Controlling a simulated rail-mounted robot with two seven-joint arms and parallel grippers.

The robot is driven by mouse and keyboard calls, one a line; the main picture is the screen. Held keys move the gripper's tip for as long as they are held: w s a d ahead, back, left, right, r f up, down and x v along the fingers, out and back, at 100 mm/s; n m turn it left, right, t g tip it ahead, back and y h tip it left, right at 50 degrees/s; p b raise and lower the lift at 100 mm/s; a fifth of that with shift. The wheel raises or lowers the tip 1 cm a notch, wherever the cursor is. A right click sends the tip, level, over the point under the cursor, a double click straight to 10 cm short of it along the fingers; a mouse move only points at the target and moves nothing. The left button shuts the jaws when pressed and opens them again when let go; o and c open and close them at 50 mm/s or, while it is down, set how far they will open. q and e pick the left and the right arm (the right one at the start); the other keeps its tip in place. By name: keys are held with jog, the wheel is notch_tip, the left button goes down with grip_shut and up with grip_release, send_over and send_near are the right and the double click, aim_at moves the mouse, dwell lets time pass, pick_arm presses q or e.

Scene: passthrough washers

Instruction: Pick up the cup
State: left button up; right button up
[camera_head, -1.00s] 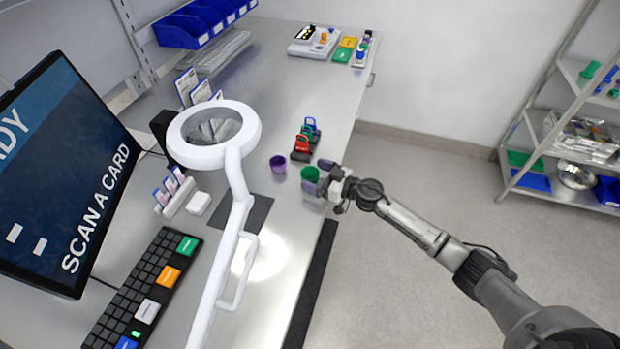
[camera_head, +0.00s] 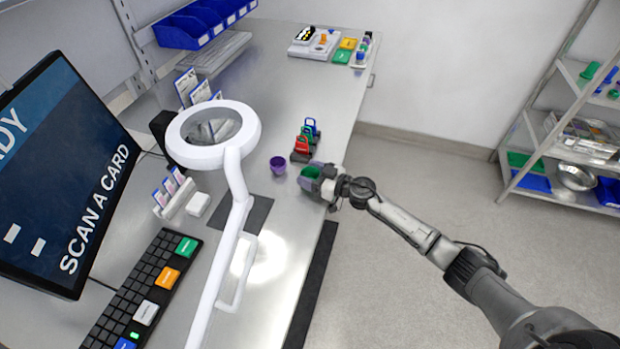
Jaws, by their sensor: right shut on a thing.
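A green cup (camera_head: 311,172) stands near the right edge of the workbench in the head view. My right gripper (camera_head: 311,179) is shut on the green cup, with its fingers on either side of it. I cannot tell whether the cup touches the bench. A purple cup (camera_head: 278,164) stands on the bench just left of the green one, apart from my gripper. My left gripper is not in view.
A white ring magnifier lamp (camera_head: 243,215) stands left of the cups. Red, green and blue holders (camera_head: 304,144) stand just behind them. A monitor (camera_head: 62,180) and keyboard (camera_head: 146,290) are at the left. The bench (camera_head: 318,85) is mostly clear farther back.

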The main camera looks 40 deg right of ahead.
jog(key=shift+c, duration=0.5)
jog(key=shift+r, duration=0.15)
jog(key=p+v, duration=0.1)
jog(key=v, duration=1.7)
jog(key=shift+f+p, duration=0.35)
jog(key=shift+f, duration=0.1)
